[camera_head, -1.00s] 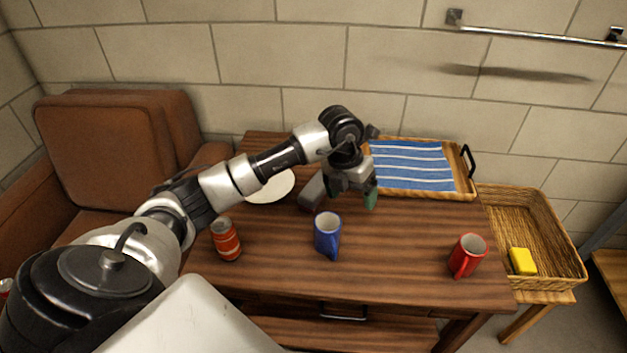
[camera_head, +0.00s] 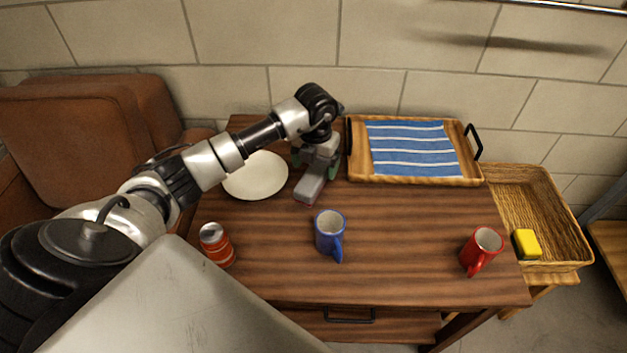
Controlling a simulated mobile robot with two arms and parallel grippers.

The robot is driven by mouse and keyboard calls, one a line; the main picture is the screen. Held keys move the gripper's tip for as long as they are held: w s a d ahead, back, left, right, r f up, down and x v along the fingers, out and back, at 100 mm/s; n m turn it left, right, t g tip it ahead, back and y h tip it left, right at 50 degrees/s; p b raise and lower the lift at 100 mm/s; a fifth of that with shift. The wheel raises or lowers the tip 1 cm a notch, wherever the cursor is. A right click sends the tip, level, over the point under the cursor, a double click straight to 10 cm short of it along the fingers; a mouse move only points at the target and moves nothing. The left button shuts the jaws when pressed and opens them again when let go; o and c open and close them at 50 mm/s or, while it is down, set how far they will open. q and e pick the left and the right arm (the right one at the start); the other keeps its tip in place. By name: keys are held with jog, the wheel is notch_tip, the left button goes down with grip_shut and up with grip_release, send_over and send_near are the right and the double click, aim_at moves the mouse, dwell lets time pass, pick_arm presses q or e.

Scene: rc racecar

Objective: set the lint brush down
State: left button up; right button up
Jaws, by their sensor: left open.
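The lint brush (camera_head: 308,190) is a grey block with a reddish edge. It appears to lie on the wooden table (camera_head: 400,220), between the white plate and the blue mug. My left gripper (camera_head: 315,168) is over its far end, with green-tipped fingers apart on either side of it. The gripper and wrist hide that end of the brush, and I cannot tell whether the fingers touch it. My right gripper is out of view.
A white plate (camera_head: 256,177) is left of the brush. A blue mug (camera_head: 329,234), a red mug (camera_head: 481,250) and a can (camera_head: 217,246) stand nearer. A wooden tray (camera_head: 471,170) with a striped cloth (camera_head: 410,148) is behind. A basket (camera_head: 545,215) holds a yellow sponge (camera_head: 527,243).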

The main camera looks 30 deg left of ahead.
aim_at(315, 173)
pick_arm(q)
notch_tip(315, 173, down, 4)
jog(key=shift+w+a+r, duration=0.1)
jog(key=shift+w+a, duration=0.05)
jog(key=c, duration=1.1)
jog(key=shift+r, duration=0.1)
